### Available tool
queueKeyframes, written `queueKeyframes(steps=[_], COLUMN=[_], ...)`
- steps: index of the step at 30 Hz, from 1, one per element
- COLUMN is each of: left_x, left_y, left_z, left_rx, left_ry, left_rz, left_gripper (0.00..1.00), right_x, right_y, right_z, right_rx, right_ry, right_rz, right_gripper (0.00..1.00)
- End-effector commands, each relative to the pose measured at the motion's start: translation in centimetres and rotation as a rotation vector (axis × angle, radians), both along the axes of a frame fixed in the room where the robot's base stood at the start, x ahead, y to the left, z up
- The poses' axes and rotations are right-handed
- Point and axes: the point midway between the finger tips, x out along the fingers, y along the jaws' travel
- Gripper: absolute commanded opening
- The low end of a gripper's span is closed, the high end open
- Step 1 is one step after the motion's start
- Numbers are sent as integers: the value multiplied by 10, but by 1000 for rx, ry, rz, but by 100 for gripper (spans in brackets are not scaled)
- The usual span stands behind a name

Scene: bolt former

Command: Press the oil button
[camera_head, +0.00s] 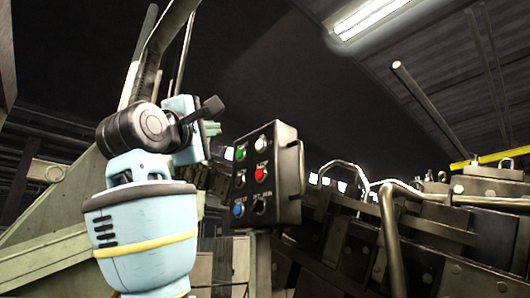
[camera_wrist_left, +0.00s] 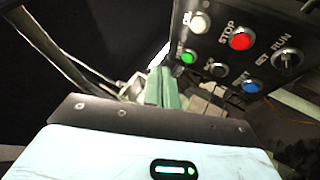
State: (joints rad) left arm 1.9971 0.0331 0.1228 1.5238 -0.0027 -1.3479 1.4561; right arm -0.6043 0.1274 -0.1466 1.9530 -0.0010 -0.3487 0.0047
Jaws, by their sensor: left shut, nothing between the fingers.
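The control panel (camera_head: 284,150) is a dark box on a post, right of my left gripper in the head view. Its white button (camera_head: 262,140) is top right on the face. In the left wrist view the white button (camera_wrist_left: 200,22) is at the upper middle, and the small label beside it seems to read OIL. My left gripper (camera_head: 213,128) is shut and empty, left of the panel's upper part. In the left wrist view its green fingertips (camera_wrist_left: 161,83) are just below and left of the green button (camera_wrist_left: 188,57), apparently apart from the panel. My right gripper is not in view.
The panel also holds a red STOP button (camera_wrist_left: 241,39), a black button (camera_wrist_left: 216,68), a blue button (camera_wrist_left: 252,86) and a SET/RUN selector (camera_wrist_left: 288,60). A handle (camera_head: 301,167) is on the panel's right side. Machinery with bent pipes (camera_head: 388,225) fills the right.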

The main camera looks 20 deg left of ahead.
Motion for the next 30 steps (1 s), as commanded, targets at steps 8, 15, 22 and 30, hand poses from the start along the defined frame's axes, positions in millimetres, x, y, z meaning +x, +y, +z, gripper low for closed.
queueKeyframes(steps=[8,15,22,30], left_x=[0,6,29,60], left_y=[0,-3,-12,-25], left_z=[0,0,0,0], left_rx=[0,0,0,0], left_ry=[1,1,3,2], left_rz=[-1,-1,-1,-1], left_gripper=[0,0,0,0], right_x=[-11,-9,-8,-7], right_y=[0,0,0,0], right_z=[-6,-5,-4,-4], right_rx=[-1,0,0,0], right_ry=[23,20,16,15], right_rz=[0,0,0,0], right_gripper=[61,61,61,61])
